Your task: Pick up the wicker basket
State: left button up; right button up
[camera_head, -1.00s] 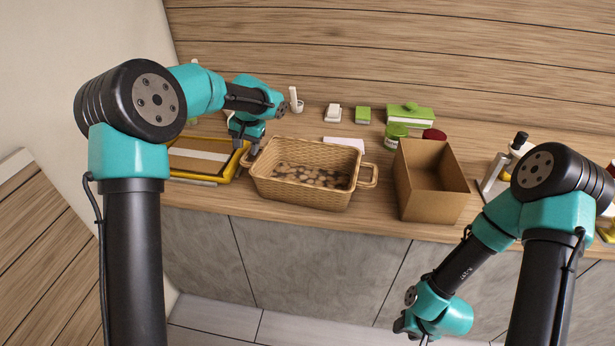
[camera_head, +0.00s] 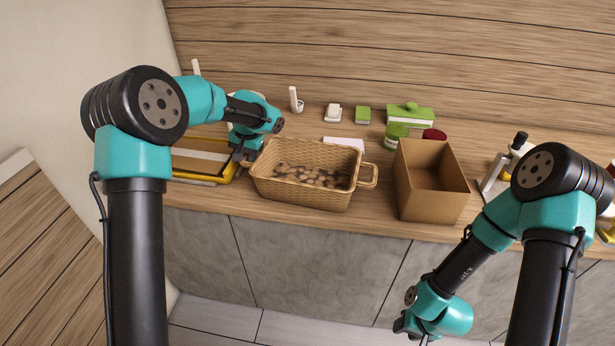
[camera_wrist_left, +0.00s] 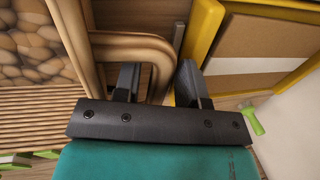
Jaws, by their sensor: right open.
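The tan wicker basket (camera_head: 300,193) stands on the counter with several round brown pieces inside, which also show in the left wrist view. It has a loop handle at each end. My left gripper (camera_head: 240,156) is at the basket's left handle. In the left wrist view, my left gripper (camera_wrist_left: 157,82) is open, with one finger inside the handle loop and one outside. The handle's outer bar (camera_wrist_left: 160,62) lies between them, with a gap showing. My right gripper (camera_head: 424,332) is open and empty, low in front of the counter. The right handle (camera_head: 368,175) is free.
A yellow-framed tray (camera_head: 205,181) lies close to the left of the basket. An open cardboard box (camera_head: 430,207) stands to its right. A green jar (camera_head: 395,135), a green-lidded box (camera_head: 410,114) and small items sit behind.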

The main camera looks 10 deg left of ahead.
pick_arm(q)
grip_shut()
jog(key=shift+r, duration=0.25)
dwell(0.4)
jog(key=shift+r, duration=4.75)
